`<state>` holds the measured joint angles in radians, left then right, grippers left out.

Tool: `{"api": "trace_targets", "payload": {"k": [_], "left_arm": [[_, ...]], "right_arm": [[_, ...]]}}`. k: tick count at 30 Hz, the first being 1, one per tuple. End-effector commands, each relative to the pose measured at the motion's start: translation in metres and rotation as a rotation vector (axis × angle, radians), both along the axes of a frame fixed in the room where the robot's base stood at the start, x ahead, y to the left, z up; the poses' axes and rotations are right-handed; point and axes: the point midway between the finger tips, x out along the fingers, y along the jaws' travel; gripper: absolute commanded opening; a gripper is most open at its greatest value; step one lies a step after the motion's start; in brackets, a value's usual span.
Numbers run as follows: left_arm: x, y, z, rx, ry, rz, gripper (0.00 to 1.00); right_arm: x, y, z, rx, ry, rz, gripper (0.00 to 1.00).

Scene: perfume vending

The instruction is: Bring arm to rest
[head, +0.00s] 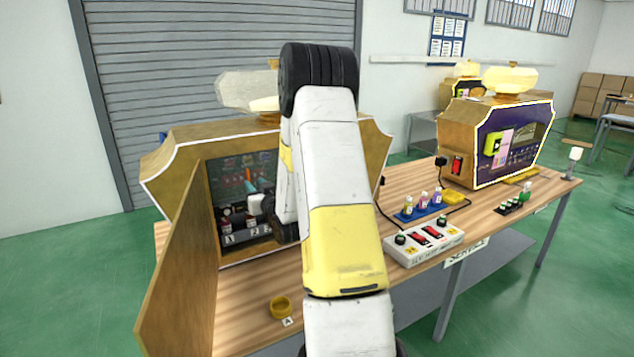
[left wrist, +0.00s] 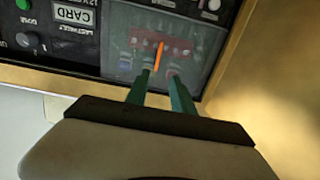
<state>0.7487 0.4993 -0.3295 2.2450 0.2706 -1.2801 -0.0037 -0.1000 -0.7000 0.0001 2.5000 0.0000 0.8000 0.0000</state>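My left arm reaches forward over the table into the open-fronted wooden vending machine (head: 178,150) on the left. My left gripper (head: 250,184) is near the machine's dark inner panel, partly hidden by my arm in the head view. In the left wrist view its two teal fingers (left wrist: 158,84) stand apart with nothing seen held between them. Just beyond the fingertips is a thin orange strip (left wrist: 158,57) in front of a dark window; I cannot tell whether it touches them. My right gripper is not in view.
The machine's door (head: 178,265) stands open at left. A yellow ring-like dish (head: 281,306) lies near the front. A switch box (head: 425,240), a blue tray (head: 420,212) with small bottles, and a second machine (head: 500,140) stand to the right on the wooden table (head: 388,178).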

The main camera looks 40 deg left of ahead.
Motion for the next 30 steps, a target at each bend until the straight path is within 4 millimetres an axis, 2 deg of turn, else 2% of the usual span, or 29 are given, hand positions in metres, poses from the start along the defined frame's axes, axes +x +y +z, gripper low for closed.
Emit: {"api": "trace_targets", "payload": {"k": [9, 11, 14, 17, 19, 22, 26, 28, 30], "left_arm": [[0.005, -0.002, 0.001, -0.009, -0.003, -0.009, 0.29], [0.016, -0.009, 0.005, -0.033, -0.011, -0.033, 0.29], [0.052, -0.035, 0.016, -0.116, -0.03, -0.117, 0.29], [0.1, -0.085, 0.031, -0.242, -0.036, -0.25, 0.29], [0.13, -0.129, 0.042, -0.332, -0.026, -0.356, 0.29], [0.16, -0.198, 0.058, -0.447, 0.013, -0.51, 0.29], [0.175, -0.295, 0.078, -0.572, 0.1, -0.711, 0.29], [0.171, -0.348, 0.088, -0.627, 0.165, -0.819, 0.29], [0.159, -0.4, 0.096, -0.673, 0.242, -0.924, 0.29]], "right_arm": [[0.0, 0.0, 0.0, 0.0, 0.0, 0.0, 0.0], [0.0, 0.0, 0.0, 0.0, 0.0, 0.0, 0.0], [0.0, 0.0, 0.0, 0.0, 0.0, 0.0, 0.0], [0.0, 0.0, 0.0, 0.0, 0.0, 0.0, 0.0], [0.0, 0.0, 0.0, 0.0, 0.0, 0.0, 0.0], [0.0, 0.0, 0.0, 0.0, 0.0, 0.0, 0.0], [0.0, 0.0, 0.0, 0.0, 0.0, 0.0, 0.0], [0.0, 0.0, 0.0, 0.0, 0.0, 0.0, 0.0], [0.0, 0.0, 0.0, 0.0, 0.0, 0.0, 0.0]]}}
